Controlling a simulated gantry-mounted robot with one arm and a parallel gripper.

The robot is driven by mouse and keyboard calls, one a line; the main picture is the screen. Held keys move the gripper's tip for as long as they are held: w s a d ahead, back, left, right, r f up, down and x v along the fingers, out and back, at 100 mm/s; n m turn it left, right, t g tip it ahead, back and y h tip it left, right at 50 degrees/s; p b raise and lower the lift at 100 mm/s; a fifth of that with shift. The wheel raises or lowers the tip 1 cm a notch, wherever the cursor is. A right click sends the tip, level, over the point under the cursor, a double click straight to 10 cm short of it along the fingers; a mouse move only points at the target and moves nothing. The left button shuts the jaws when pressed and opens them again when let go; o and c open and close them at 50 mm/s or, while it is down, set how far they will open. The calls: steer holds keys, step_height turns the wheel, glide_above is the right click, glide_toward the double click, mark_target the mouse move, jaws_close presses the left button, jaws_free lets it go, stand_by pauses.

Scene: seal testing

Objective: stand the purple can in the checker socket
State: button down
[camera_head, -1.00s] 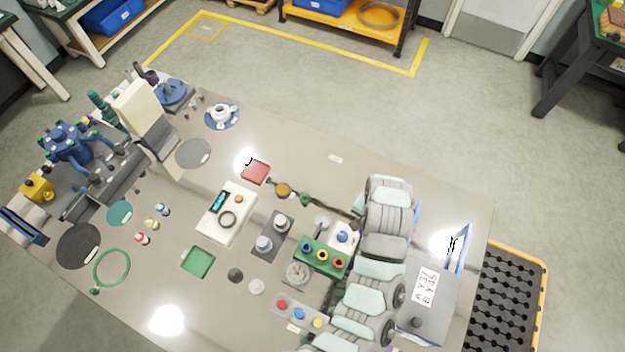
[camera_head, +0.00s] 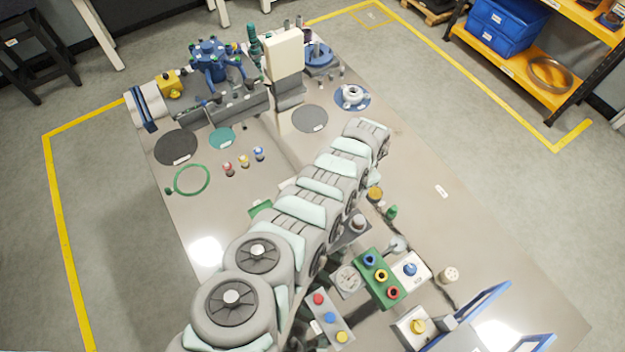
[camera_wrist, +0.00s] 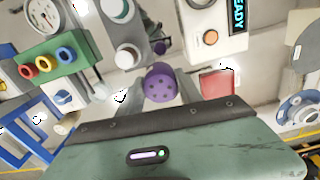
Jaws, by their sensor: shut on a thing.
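The purple can (camera_wrist: 159,83) is in the lower middle of the wrist view, its dotted round end towards the camera. My gripper (camera_wrist: 160,98) is shut on it, with the grey fingers at its sides. The checker (camera_wrist: 208,18) is a white box at the top of the wrist view, with an orange button and a lit display ending in "EADY". Only part of its round socket (camera_wrist: 200,3) shows at the top edge. In the head view my arm hides the gripper, the can and most of the checker.
A red block (camera_wrist: 217,83) lies right of the can. Grey-white cylinders (camera_wrist: 130,55) stand left of the checker. A grey disc (camera_head: 310,118) lies farther back.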

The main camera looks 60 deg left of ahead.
steer(key=shift+s+a+f+n+b, duration=0.35)
steer(key=shift+s+a+f+b, duration=0.3)
steer(key=shift+s+a, duration=1.2)
steer(key=shift+s+a+f+n+b, duration=0.3)
steer(key=shift+s+a+f+b, duration=0.3)
steer(key=shift+s+a, duration=1.25)
steer(key=shift+s+a+f+n+b, duration=0.4)
steer(key=shift+s+a+f, duration=0.65)
steer(key=shift+s, duration=1.4)
steer(key=shift+a+r, duration=0.15)
steer(key=shift+a, duration=0.05)
steer(key=shift+s+f+b, duration=0.1)
steer(key=shift+f+b, duration=0.95)
steer(key=shift+f, duration=0.25)
steer(key=shift+f+b, duration=1)
steer(key=shift+f, duration=0.15)
steer(key=c, duration=0.7)
jaws_free()
steer(key=shift+r, duration=0.1)
